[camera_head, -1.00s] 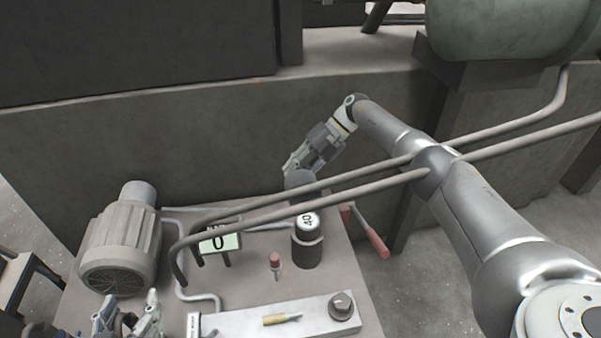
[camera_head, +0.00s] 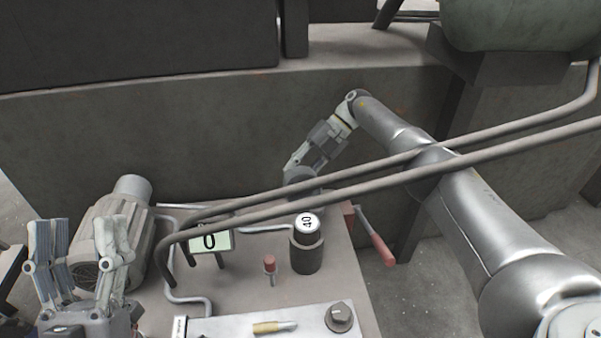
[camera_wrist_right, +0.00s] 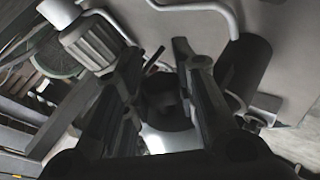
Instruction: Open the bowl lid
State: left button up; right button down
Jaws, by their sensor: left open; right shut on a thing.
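My right gripper (camera_head: 296,166) reaches down at the back edge of the machine table, behind two grey pipes. In the right wrist view, its fingers (camera_wrist_right: 160,75) stand on both sides of a dark round part (camera_wrist_right: 165,102) and are shut on it. A pale, shiny surface (camera_wrist_right: 160,140) shows by this part. I cannot tell for sure whether the dark part belongs to the bowl lid, and no whole bowl is visible. My left gripper (camera_head: 80,240) is open and empty, fingers up, in front of the grey motor (camera_head: 125,225).
Two long pipes (camera_head: 330,185) cross in front of my right gripper. A black cylinder (camera_head: 306,258) marked 40, a display (camera_head: 210,242) showing 0, a red-topped pin (camera_head: 270,264) and a metal plate (camera_head: 215,326) occupy the table. A red-handled lever (camera_head: 381,250) sticks out at the right.

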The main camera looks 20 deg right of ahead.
jog(key=shift+f, duration=0.1)
dwell(0.5)
jog(key=c, duration=1.1)
grip_release()
jog(key=shift+c, duration=0.2)
notch_tip(320, 180, up, 9)
jog(key=shift+w+d+r, duration=0.1)
jog(key=shift+r, duration=0.05)
jog(key=shift+a+r, duration=0.25)
jog(key=shift+r, duration=0.25)
jog(key=shift+d+f, duration=0.1)
